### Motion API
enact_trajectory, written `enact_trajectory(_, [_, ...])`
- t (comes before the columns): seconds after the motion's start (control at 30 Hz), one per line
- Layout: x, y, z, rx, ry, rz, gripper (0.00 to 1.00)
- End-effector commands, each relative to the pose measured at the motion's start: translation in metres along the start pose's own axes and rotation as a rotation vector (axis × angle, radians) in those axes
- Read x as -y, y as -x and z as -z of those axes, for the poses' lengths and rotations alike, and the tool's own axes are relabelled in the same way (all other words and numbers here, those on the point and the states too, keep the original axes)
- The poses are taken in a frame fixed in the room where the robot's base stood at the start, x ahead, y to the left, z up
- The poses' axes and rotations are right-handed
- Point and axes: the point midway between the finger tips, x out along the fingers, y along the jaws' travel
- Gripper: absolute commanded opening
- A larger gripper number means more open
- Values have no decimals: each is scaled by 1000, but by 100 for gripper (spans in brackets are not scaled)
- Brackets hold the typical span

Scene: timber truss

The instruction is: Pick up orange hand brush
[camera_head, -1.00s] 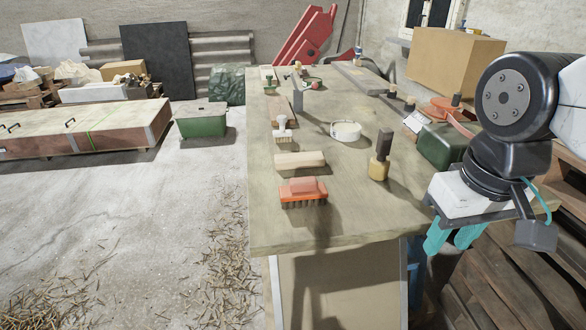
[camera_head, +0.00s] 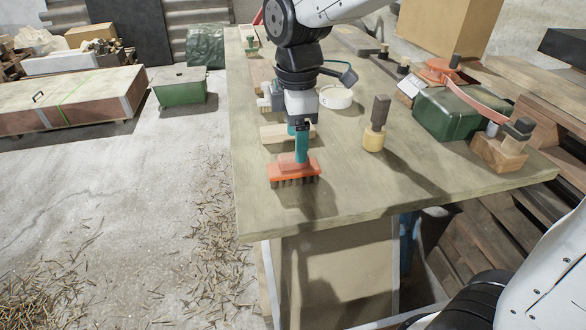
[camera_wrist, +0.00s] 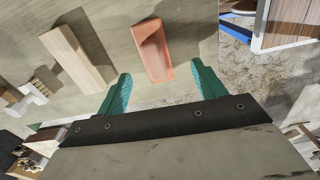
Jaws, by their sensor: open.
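The orange hand brush (camera_head: 288,174) lies bristles down near the front left part of the workbench. It also shows in the wrist view (camera_wrist: 152,50), where its orange top faces me. My gripper (camera_head: 301,158) points down just above and behind the brush's handle block. Its teal fingers are open and empty in the wrist view (camera_wrist: 161,72). The brush sits beyond the fingertips, in line with the gap between them. I cannot tell whether a finger touches it.
A wooden block (camera_head: 275,133) lies just behind the brush. The front of the workbench (camera_head: 345,205) is clear.

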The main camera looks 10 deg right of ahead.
Motion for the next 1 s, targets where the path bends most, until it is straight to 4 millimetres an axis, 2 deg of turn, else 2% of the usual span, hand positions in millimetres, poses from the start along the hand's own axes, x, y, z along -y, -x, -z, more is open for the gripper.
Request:
enact_trajectory(0.13, [-4,-14,6,2,44,5,69])
enact_trajectory(0.6, [-10,-74,4,2,40,5,69])
enact_trajectory(0.7, [-10,-81,3,2,40,5,69])
enact_trajectory(0.93, [-10,-81,4,1,39,3,69])
enact_trajectory(1.0, [-10,-81,4,1,39,3,50])
